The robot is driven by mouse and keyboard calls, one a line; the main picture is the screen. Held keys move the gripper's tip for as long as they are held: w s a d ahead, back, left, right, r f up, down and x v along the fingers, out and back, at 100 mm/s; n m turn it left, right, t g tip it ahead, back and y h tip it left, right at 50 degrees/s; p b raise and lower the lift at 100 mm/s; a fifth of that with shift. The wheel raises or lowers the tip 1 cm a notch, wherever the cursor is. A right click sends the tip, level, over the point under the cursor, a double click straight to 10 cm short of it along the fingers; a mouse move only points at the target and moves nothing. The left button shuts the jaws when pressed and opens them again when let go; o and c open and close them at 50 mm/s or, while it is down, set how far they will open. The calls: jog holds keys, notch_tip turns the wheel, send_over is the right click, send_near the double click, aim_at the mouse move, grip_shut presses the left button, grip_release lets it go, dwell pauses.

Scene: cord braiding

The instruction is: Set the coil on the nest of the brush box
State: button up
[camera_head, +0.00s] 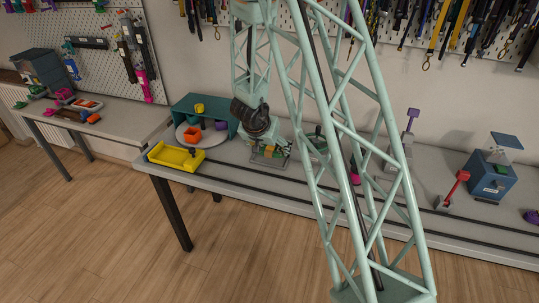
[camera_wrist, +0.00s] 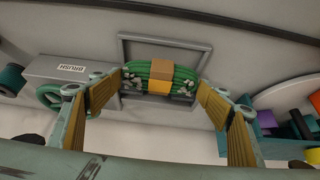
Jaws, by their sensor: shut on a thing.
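The coil (camera_wrist: 160,71) is a bundle of green cord with a brown and orange band around its middle. In the wrist view my gripper (camera_wrist: 163,84) has its two yellow-padded fingers at the coil's two ends, shut on it. The brush box (camera_wrist: 110,62) is grey with a BRUSH label and a green wheel (camera_wrist: 52,97) at its side. A raised grey frame (camera_wrist: 165,38) stands behind the coil. The coil appears over or just at the box; whether it touches is hidden. In the head view the coil (camera_head: 270,151) shows small below my wrist.
A teal shelf (camera_head: 218,107) with coloured pieces stands left of the box. A yellow tray (camera_head: 174,157) lies at the bench's left end. A red-handled lever (camera_head: 455,188) and a blue box (camera_head: 491,178) stand further right. Dark rails run along the bench front.

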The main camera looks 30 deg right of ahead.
aim_at(268, 152)
jog(key=shift+f+b, duration=0.9)
jog(key=shift+f, duration=0.85)
jog(key=shift+f, duration=0.1)
jog(key=o, duration=1)
jog(key=shift+c, duration=0.2)
jog(key=shift+r, duration=0.2)
jog(key=shift+a+r, duration=0.1)
jog(key=shift+r, duration=0.05)
jog(key=p+v, duration=0.4)
jog(key=v, duration=0.7)
jog(key=shift+r, duration=0.25)
jog(key=shift+s+a, duration=0.1)
